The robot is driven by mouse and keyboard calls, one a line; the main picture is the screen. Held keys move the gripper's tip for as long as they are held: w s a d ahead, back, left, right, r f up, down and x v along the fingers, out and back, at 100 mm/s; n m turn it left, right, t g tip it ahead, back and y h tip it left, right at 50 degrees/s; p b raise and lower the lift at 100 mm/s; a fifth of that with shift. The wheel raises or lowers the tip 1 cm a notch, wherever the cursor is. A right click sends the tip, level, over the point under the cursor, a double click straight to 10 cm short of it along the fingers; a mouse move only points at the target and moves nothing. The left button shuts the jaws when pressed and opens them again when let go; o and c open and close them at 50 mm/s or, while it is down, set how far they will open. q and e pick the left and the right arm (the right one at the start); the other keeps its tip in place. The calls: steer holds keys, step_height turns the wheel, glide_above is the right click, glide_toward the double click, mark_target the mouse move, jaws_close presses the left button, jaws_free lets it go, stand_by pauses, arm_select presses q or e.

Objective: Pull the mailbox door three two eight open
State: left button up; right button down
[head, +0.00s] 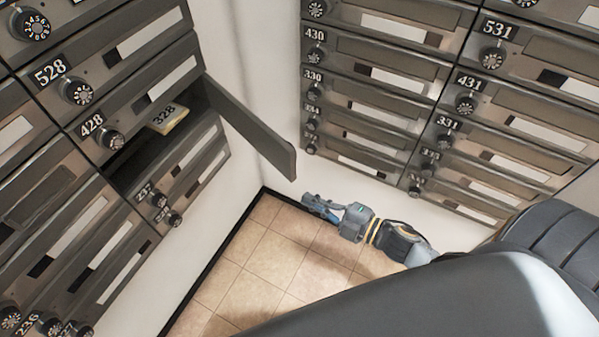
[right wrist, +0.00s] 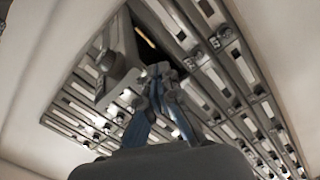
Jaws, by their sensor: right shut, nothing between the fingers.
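In the head view, a mailbox door (head: 250,130) on the left bank stands swung out from an opening (head: 150,150) just below the 428 door. A small item marked 328 (head: 167,114) shows in this opening. The right gripper (head: 312,203) is low over the floor, to the right of and apart from the open door. It is shut with nothing in it. In the right wrist view, the shut fingers (right wrist: 158,72) appear in front of the mailbox bank, with the open door (right wrist: 118,58) just to their left. My left gripper is not in view.
Another mailbox bank (head: 400,75) covers the right wall, its visible doors closed. A white wall corner (head: 255,60) lies between the banks. The tiled floor (head: 260,250) below is clear. My own arm covers the lower right of the head view.

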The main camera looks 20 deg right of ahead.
mark_target(294, 179)
steer(key=s+a+r+n, duration=0.1)
steer(key=s+r+n, duration=0.4)
steer(key=s+r, duration=0.15)
steer(key=r+p+x, duration=0.2)
steer(key=p+x, duration=0.1)
steer(key=x, duration=0.8)
steer(key=d, duration=0.2)
steer(key=w+d, duration=0.1)
steer(key=shift+d+f+n+y, duration=0.3)
steer(key=shift+d+y, duration=0.1)
